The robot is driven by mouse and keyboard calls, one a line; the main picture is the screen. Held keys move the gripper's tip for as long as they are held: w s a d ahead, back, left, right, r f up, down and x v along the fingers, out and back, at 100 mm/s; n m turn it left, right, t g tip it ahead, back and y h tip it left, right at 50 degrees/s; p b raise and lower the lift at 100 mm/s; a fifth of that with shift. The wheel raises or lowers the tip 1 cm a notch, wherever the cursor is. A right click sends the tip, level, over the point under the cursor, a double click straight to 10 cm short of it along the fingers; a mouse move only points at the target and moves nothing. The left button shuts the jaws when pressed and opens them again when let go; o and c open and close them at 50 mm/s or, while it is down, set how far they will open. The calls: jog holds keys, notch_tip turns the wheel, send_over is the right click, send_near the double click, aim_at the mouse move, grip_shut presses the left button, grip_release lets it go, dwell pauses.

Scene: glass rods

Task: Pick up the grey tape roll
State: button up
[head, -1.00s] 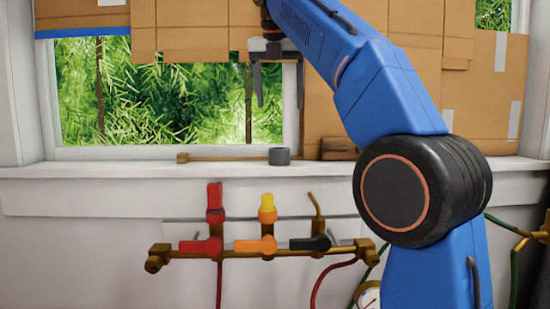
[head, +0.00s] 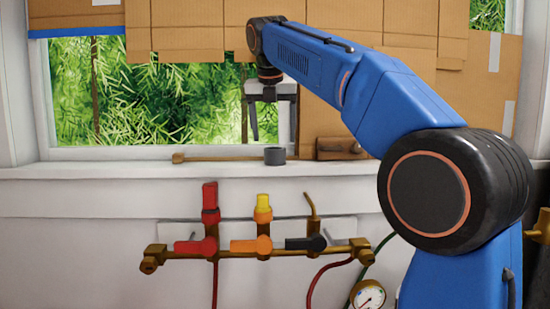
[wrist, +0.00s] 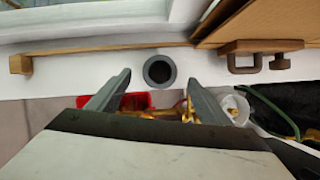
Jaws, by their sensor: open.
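The grey tape roll (head: 275,156) stands on the white window sill, below my gripper in the head view. In the wrist view the tape roll (wrist: 159,72) shows from above as a dark ring with an open centre, just beyond and between the fingertips. My gripper (head: 262,138) is open and empty, pointing down above the sill, its fingers apart from the roll. Both fingers also show in the wrist view (wrist: 158,80), one to each side of the roll's line.
A wooden stick (head: 215,158) lies on the sill left of the roll. A wooden clamp-like piece (head: 340,149) is to the right. Cardboard (head: 200,30) covers part of the window. Below the sill are a brass pipe with valves (head: 250,252) and a gauge (head: 368,296).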

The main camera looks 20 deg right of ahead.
aim_at(275, 148)
jog(key=shift+x, duration=3.2)
jog(key=c, duration=1.2)
